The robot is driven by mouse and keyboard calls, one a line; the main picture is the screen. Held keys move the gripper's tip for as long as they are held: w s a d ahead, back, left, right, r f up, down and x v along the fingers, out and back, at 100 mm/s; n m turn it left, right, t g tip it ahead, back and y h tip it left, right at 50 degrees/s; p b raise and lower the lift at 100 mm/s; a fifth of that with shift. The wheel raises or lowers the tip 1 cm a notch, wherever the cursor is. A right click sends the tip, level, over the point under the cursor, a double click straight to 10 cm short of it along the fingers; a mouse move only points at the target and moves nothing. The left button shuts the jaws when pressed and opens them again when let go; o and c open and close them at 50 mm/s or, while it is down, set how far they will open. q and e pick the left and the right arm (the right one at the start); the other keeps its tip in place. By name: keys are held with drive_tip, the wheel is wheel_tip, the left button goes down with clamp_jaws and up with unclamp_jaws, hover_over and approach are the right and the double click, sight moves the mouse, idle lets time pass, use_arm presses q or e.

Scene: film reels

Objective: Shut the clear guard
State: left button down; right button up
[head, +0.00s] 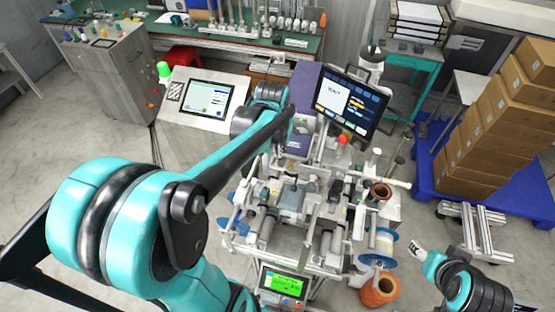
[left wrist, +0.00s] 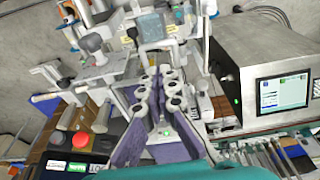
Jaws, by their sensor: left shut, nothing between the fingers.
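The machine (head: 300,215) stands in the middle of the head view, with rollers, rods and clamps on its top. I cannot make out the clear guard for certain among these parts in either view. My left arm reaches over the machine's far side. My left gripper (head: 299,146) is partly hidden by the arm in the head view. In the left wrist view its purple-grey fingers (left wrist: 158,82) are shut and empty, pointing toward the machine's metal parts.
A dark touch screen (head: 350,103) rises behind the machine. A control console with a tablet (head: 208,98) stands to its left. Stacked cartons (head: 490,125) sit on a blue pallet (head: 520,205) at the right. An orange spool (head: 380,289) hangs at the machine's front right.

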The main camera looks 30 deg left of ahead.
sight(277, 168)
use_arm(q)
drive_tip(key=shift+s+d+f, duration=0.1)
drive_tip(key=shift+s+f, duration=0.1)
drive_tip(key=shift+f, duration=0.9)
drive_tip(key=shift+s+f, duration=0.15)
drive_tip(key=shift+f, duration=0.9)
